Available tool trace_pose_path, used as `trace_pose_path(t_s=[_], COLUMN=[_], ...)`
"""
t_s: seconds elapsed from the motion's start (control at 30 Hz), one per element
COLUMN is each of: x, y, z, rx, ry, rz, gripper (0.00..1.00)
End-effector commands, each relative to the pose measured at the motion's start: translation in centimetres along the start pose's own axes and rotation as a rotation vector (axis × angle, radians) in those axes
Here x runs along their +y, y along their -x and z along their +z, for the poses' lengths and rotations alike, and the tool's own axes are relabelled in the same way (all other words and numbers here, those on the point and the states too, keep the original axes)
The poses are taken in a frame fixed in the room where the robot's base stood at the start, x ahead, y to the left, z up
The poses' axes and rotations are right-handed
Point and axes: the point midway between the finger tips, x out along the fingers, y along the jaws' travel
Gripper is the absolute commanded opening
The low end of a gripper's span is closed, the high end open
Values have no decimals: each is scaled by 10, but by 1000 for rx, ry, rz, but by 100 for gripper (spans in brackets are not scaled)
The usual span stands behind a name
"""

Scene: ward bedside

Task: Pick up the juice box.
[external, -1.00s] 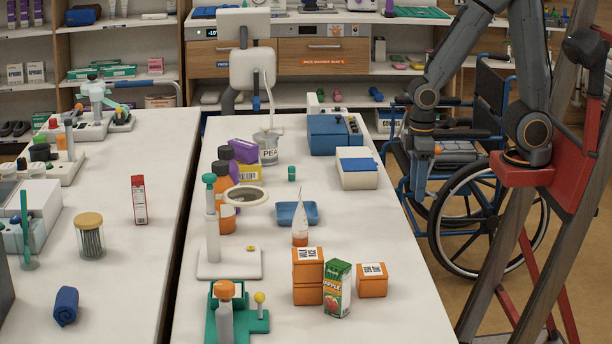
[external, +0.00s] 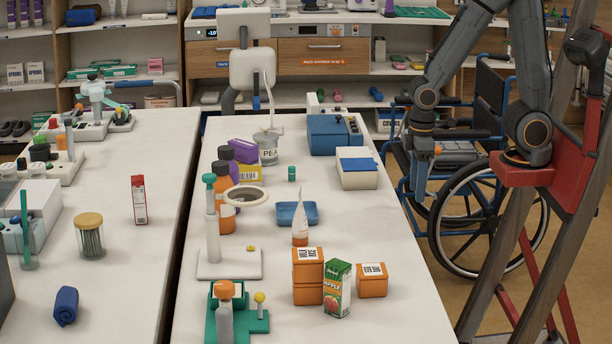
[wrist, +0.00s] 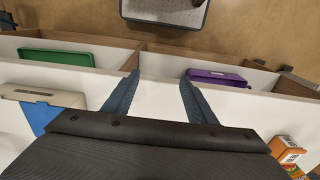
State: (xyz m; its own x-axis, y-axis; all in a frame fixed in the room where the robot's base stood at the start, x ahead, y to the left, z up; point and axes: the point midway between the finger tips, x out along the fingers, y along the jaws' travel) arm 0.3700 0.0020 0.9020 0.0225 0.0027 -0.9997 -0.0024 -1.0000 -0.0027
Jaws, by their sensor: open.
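The juice box (external: 337,288), a green carton with a red apple picture and "APPLE" lettering, stands upright near the front of the right-hand table. It is beside a stack of orange boxes (external: 308,275), with another orange box (external: 372,280) just right of it. My gripper (external: 418,190) hangs pointing down beyond the table's right edge, apart from the juice box and farther back. In the wrist view my gripper (wrist: 158,85) has its two fingers spread with nothing between them.
A white tube with an orange cap (external: 300,222) stands behind the stack, near a blue tray (external: 297,213). A green-based stand (external: 237,320) is to the left. A wheelchair (external: 470,215) is on the floor to the right. The table's front right part (external: 400,318) is bare.

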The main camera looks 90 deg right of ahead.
Motion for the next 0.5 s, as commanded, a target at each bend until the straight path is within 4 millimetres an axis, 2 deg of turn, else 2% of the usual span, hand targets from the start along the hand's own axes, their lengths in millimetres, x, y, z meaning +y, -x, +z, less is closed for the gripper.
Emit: trace_pose_path(t_s=[0.13, 0.23, 0.5], x=[0, 0, 0], y=[1, 10, 60], z=[0, -2, -3], rx=[1, 4, 7], ry=[0, 0, 0], rz=[0, 0, 0], gripper=[52, 52, 52])
